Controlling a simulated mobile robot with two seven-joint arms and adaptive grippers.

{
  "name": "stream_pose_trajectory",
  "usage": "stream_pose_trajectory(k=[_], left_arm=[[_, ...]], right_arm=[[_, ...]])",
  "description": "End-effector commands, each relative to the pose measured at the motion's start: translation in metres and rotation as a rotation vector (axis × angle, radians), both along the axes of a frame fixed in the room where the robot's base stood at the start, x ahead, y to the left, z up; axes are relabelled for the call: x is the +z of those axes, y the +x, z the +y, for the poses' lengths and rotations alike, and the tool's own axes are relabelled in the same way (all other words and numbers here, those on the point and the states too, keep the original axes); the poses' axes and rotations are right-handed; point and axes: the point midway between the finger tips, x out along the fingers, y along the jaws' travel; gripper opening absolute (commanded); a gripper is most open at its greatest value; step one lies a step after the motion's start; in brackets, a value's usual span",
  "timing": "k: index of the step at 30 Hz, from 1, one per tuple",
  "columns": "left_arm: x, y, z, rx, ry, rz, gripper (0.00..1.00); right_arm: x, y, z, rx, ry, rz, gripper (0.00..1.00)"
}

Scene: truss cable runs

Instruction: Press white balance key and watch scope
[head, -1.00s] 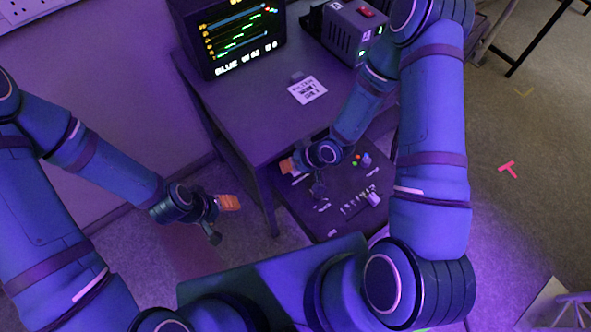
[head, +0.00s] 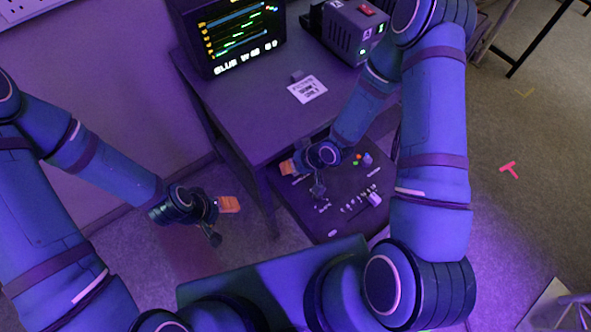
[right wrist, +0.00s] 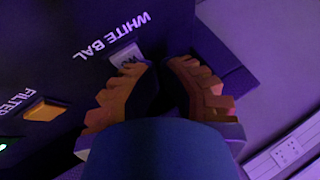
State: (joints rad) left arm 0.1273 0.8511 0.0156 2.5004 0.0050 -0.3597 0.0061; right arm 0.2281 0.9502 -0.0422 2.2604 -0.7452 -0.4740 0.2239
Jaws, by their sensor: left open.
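The scope monitor (head: 233,35) stands at the back of the desk in the head view, with coloured traces and a text line that starts with "BLUE". A pale key (right wrist: 125,56) sits beside the "WHITE BAL" label (right wrist: 112,36) in the right wrist view. My right gripper (right wrist: 160,68) has its orange fingers close together beside this key; I cannot tell if they touch it. It also shows over the lower control panel (head: 330,222) in the head view. My left gripper (head: 232,205) is open and empty, left of the desk.
An amber key (right wrist: 44,109) lies by the "FILTER" label, with a green light beside it. A grey box (head: 355,30) with a red switch stands on the desk (head: 255,115), near a white printed card (head: 307,89). The floor at right is mostly clear, with a pink mark (head: 509,170).

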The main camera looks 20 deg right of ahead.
Motion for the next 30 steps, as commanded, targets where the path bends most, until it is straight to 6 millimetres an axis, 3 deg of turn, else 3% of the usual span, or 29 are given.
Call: stream_pose_trajectory(k=[22, 30], left_arm=[[-0.005, 0.000, 0.000, 0.000, 0.000, 0.000, 0.60], [0.002, 0.000, 0.000, 0.000, 0.000, 0.000, 0.60]], right_arm=[[-0.005, 0.000, 0.000, 0.000, 0.000, 0.001, 0.00], [0.005, 0.000, 0.000, 0.000, 0.000, 0.001, 0.00]])
